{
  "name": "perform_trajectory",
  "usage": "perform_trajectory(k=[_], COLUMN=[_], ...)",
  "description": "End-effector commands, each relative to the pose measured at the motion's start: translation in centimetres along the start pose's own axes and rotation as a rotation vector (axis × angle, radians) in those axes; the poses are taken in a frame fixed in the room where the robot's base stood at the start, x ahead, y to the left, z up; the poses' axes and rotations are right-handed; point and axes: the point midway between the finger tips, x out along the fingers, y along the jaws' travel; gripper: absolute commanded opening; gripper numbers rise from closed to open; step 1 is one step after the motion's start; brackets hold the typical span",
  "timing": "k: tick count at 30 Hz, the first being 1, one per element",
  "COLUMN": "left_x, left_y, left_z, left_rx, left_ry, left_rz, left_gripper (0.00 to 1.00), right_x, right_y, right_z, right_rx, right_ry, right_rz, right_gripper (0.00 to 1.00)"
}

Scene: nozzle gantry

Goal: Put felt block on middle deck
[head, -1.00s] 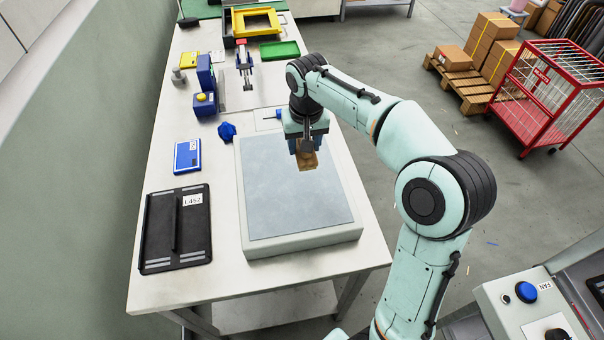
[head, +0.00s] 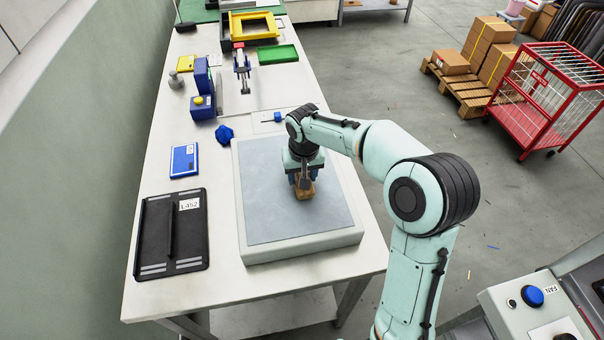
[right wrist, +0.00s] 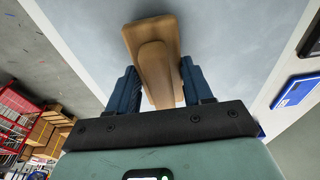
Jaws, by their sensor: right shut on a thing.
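The felt block (head: 305,192) is a brown block with a narrower raised grip. My right gripper (head: 303,180) is shut on it, over the middle of a low platform with a grey top (head: 262,222). In the right wrist view the block (right wrist: 150,38) sits between the blue fingers of my right gripper (right wrist: 160,88), its grip between them. The grey surface lies behind it; I cannot tell whether the block touches it. I cannot tell for sure which surface is the middle deck. My left gripper is not in view.
A black tray labelled L452 (head: 154,238) lies left of the platform. A blue-and-white case (head: 184,161), a blue knob (head: 224,133) and a blue box with a yellow button (head: 202,108) stand farther back. A clamp (head: 242,68) and a green tray (head: 277,54) are at the far end.

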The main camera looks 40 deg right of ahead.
Motion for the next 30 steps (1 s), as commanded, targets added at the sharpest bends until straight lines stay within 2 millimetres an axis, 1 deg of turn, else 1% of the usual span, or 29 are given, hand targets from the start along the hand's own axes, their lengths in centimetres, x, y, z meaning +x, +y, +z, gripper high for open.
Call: perform_trajectory(k=[4,5,6,7,15,19,23,30], left_x=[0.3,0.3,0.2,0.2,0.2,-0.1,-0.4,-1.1], left_y=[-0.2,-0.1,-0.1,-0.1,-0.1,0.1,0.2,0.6], left_z=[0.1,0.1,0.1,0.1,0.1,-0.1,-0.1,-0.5], left_rx=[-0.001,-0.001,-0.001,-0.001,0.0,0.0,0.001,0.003], left_ry=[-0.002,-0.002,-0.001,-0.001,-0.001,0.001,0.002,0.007], left_rz=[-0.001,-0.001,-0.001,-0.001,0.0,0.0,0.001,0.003], left_gripper=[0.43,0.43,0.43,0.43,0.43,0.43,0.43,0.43], right_x=[0.4,0.3,0.3,0.3,0.2,-0.7,-3.0,-8.3], right_y=[0.0,0.0,0.0,0.0,0.0,0.0,0.0,-0.1], right_z=[0.1,0.1,0.1,0.1,0.0,-0.1,-0.1,-0.1], right_rx=[0.0,0.0,0.0,0.0,0.0,0.0,0.001,0.001], right_ry=[0.0,0.0,0.0,0.0,0.0,0.002,0.006,0.005], right_rz=[0.0,0.0,0.0,0.0,0.0,-0.001,-0.002,-0.003], right_gripper=[0.18,0.6,0.73,0.76,0.76,0.76,0.76,0.76])
